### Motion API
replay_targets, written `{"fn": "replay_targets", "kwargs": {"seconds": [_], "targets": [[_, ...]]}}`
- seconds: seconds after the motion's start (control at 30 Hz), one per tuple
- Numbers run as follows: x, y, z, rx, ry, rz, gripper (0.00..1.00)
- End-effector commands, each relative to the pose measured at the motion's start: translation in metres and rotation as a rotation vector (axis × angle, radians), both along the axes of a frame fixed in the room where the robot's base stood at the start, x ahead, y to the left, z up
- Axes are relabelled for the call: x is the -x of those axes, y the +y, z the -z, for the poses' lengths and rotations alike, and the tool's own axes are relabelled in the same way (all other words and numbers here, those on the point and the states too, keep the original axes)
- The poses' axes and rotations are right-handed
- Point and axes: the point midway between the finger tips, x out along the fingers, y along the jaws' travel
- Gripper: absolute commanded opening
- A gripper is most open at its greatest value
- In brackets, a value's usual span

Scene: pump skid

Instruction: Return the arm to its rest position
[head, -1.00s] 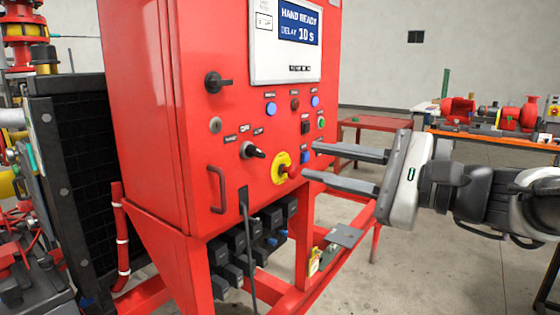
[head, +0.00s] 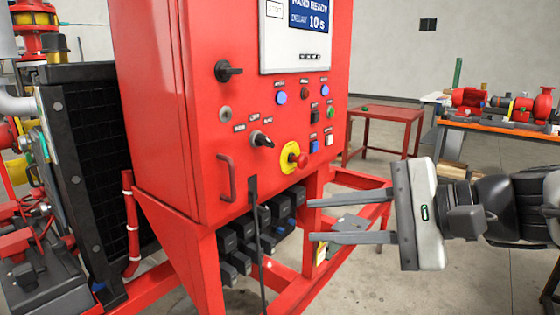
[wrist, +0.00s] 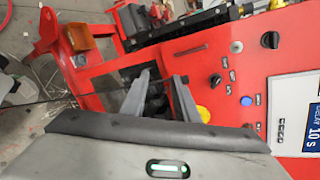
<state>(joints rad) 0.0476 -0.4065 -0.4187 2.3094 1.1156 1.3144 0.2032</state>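My gripper (head: 309,220) is at the right of the head view, in front of the lower right part of the red control cabinet (head: 190,130). Its two long fingers point left toward the cabinet's underside, parted with a clear gap and nothing between them. In the wrist view the fingers (wrist: 161,76) also stand apart. I cannot tell the exact distance from fingertips to cabinet.
Black connectors (head: 262,222) hang under the cabinet, with a dark cable. Red frame rails (head: 365,228) run below my gripper. A red table (head: 385,114) and an orange-edged bench (head: 500,129) with pumps stand behind. Grey floor is open at lower right.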

Motion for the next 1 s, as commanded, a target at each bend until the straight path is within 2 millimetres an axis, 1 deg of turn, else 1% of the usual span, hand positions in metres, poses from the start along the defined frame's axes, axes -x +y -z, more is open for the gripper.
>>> {"fn": "replay_targets", "kwargs": {"seconds": [0.03,0.07,0.1,0.17,0.2,0.3,0.33,0.4,0.47,0.57,0.6,0.63,0.77,0.83,0.97,1.0], "targets": [[0.016,0.01,0.021,0.128,-0.009,-0.056,0.28],[0.025,0.012,0.035,0.213,-0.017,-0.091,0.28],[0.035,0.014,0.054,0.327,-0.031,-0.135,0.28],[0.049,0.01,0.078,0.502,-0.062,-0.201,0.28],[0.057,0.005,0.091,0.614,-0.088,-0.245,0.28],[0.069,-0.013,0.116,0.877,-0.16,-0.343,0.28],[0.071,-0.019,0.121,0.95,-0.182,-0.37,0.28],[0.073,-0.033,0.128,1.112,-0.238,-0.43,0.28],[0.073,-0.044,0.13,1.243,-0.287,-0.478,0.28],[0.071,-0.062,0.128,1.454,-0.374,-0.555,0.28],[0.07,-0.065,0.11,1.479,-0.382,-0.564,0.28],[0.069,-0.065,0.1,1.47,-0.377,-0.562,0.28],[0.07,-0.065,0.069,1.465,-0.373,-0.56,0.28],[0.07,-0.065,0.05,1.464,-0.373,-0.56,0.28],[0.07,-0.065,0.009,1.463,-0.372,-0.559,0.28],[0.07,-0.065,-0.004,1.463,-0.372,-0.559,0.28]]}}
